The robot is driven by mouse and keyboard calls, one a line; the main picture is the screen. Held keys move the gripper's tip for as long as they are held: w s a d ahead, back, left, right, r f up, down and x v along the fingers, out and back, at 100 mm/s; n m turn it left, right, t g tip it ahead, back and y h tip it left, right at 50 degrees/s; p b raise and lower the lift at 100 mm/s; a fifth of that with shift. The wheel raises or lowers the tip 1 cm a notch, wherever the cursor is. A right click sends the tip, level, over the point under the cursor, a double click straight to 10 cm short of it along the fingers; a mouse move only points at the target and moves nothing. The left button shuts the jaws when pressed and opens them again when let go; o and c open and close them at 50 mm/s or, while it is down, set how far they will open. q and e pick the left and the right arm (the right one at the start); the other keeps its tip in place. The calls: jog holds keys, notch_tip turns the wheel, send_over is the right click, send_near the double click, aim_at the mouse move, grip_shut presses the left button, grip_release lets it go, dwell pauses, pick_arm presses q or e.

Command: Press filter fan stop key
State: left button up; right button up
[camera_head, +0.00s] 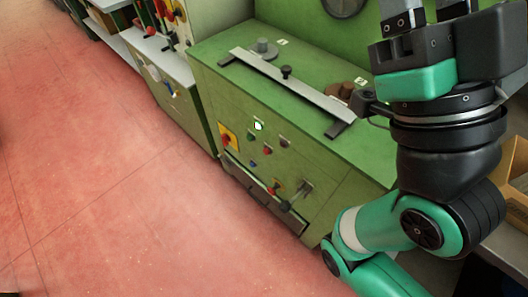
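A green machine cabinet (335,190) stands in the middle, with controls on its sloping front. These include a white button (258,125), a small red button (267,150), a small blue button (253,164), a grey button (284,141) and a red knob on a yellow plate (228,138). Labels are too small to read, so I cannot tell which is the filter fan stop key. My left gripper is out of view.
A metal bar (290,84) and round weights lie on the cabinet's top. A cardboard box (517,165) is at the right. The red floor (110,190) at left is clear.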

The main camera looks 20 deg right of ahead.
grip_shut()
dwell(1.5)
